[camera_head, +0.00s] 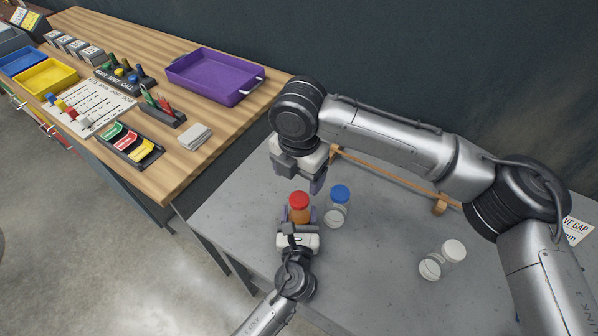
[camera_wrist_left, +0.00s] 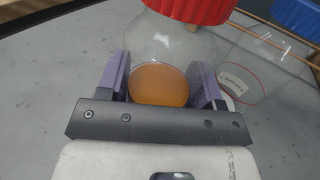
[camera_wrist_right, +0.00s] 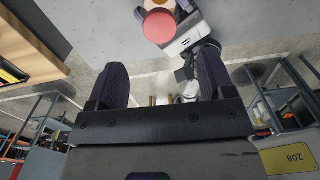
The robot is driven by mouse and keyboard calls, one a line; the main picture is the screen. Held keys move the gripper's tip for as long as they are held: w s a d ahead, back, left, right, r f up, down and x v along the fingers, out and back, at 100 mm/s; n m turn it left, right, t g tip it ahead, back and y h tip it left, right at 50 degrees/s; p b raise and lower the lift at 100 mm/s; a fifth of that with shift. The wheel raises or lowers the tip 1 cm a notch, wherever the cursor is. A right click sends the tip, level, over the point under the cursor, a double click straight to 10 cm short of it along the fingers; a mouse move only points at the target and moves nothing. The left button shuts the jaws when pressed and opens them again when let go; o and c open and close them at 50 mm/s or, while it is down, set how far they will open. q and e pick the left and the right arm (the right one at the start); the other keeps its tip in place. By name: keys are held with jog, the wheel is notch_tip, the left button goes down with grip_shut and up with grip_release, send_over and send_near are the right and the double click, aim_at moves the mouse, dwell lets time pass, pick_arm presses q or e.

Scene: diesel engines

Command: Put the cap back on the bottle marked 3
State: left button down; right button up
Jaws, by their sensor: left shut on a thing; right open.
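A bottle (camera_head: 299,215) of orange liquid has a red cap (camera_head: 299,199) on its top. My left gripper (camera_head: 298,218) is shut around the body of this bottle; the left wrist view shows the liquid (camera_wrist_left: 160,85) between its fingers. My right gripper (camera_head: 298,177) is open and empty, just behind and above the red cap. In the right wrist view the red cap (camera_wrist_right: 160,26) is at the top, outside the fingers. A clear bottle with a blue cap (camera_head: 340,193) stands just right. Another clear bottle with a white cap (camera_head: 453,250) is farther right. No number is readable on any bottle.
A wooden bar (camera_head: 385,172) runs along the back of the grey table (camera_head: 375,270). A wooden bench (camera_head: 195,165) at the left carries a purple tray (camera_head: 205,83), yellow and blue bins and small tools. The grey table between the blue-capped and white-capped bottles is clear.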

aim_at(299, 199)
dwell(0.5)
jog(key=shift+f, duration=4)
jog(key=c, duration=1)
jog(key=shift+c, duration=0.2)
